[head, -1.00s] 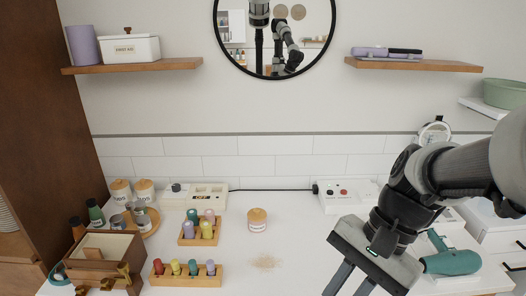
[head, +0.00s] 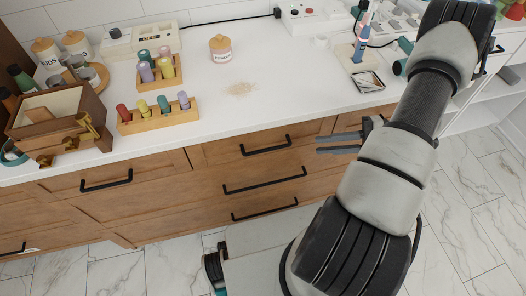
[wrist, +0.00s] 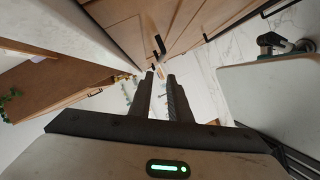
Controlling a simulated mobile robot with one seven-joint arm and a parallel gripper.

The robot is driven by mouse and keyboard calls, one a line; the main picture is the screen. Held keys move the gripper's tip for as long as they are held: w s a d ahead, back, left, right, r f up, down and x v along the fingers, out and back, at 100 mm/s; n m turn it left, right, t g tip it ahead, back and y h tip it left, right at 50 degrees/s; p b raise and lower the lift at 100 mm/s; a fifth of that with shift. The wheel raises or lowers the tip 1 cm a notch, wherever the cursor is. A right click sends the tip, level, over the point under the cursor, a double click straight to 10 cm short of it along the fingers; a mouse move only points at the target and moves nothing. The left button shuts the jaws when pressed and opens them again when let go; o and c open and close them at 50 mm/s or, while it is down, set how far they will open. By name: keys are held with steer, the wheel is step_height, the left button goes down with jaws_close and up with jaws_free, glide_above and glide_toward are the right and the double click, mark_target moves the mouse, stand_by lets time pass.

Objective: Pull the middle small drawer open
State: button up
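The wooden vanity front (head: 205,185) holds a central stack of drawers with black bar handles. The top one (head: 220,146) is the smallest in the stack, and the drawers below it carry a middle handle (head: 265,180) and a low handle (head: 265,208); all look closed. A small wooden chest (head: 60,125) with brass pulls stands on the left of the counter. My gripper (head: 318,144) is open and empty, fingers pointing left, right of the top handle and apart from it. In the wrist view, my gripper (wrist: 160,74) shows a narrow gap between its fingertips, with a dark handle (wrist: 158,45) beyond.
Wooden racks with coloured bottles (head: 160,114), a lidded jar (head: 221,48) and a toothbrush holder (head: 360,52) stand on the white counter (head: 270,105). A teal hair dryer is partly hidden behind my arm. The marble floor (head: 470,200) on the right is clear.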

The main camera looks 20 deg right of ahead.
mark_target(271, 149)
steer(key=shift+m, duration=0.3)
steer(key=b+x, duration=0.2)
steer(key=x, duration=1.5)
steer(key=shift+w+a+f, duration=0.15)
steer(key=shift+a, duration=0.05)
jaws_close()
